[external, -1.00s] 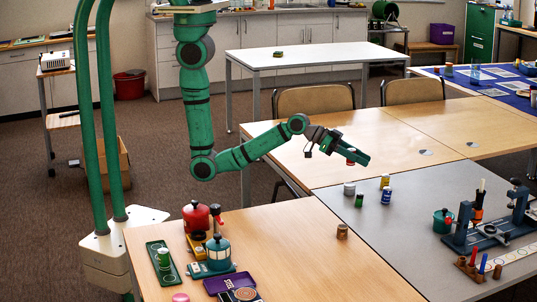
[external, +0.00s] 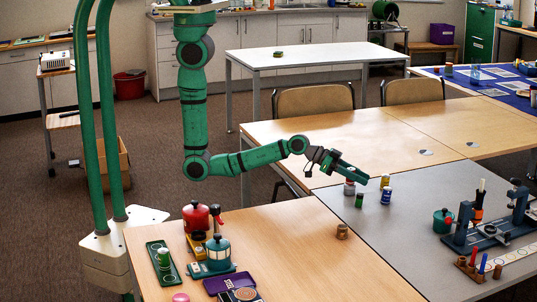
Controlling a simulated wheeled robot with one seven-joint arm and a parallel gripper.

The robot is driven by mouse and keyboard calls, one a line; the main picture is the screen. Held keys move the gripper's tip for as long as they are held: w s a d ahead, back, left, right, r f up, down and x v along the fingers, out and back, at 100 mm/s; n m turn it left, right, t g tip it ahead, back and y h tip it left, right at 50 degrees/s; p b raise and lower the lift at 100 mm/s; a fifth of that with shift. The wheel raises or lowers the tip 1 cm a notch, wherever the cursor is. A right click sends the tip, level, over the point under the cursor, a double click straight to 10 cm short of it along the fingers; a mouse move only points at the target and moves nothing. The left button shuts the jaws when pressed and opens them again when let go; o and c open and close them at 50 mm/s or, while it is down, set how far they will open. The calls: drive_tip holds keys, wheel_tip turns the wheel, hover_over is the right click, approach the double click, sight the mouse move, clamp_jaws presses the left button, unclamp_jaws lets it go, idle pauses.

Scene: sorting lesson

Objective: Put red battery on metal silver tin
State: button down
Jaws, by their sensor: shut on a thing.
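My gripper (external: 364,177) is shut on the small red battery (external: 350,181), which shows just below its fingers. The fingers hide most of the battery. The metal silver tin (external: 349,189) stands on the grey table directly below the battery in the picture. The battery appears to be at the tin's top, but I cannot tell whether they touch.
Close by on the grey table (external: 420,225) stand a green battery (external: 359,200), a blue and white one (external: 386,196) and a yellow one (external: 385,180). A brown cylinder (external: 342,231) stands nearer. The wooden table right of the purple tray (external: 228,282) is clear.

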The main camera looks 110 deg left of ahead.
drive_tip(key=shift+f, duration=0.1)
drive_tip(key=c, duration=1.4)
unclamp_jaws()
drive_tip(key=shift+c, duration=0.2)
drive_tip(key=shift+r, duration=0.2)
drive_tip(key=s+d+r, duration=0.2)
drive_tip(key=s+d, duration=0.2)
drive_tip(key=s, duration=0.9)
drive_tip(key=s+d+r+t, duration=0.1)
drive_tip(key=s+d, duration=0.4)
drive_tip(key=s, duration=0.9)
drive_tip(key=s+d+r+m+t+h, duration=0.1)
drive_tip(key=s+d+r, duration=0.2)
drive_tip(key=s, duration=1.1)
drive_tip(key=shift+d+r, duration=0.3)
drive_tip(key=shift+d, duration=0.4)
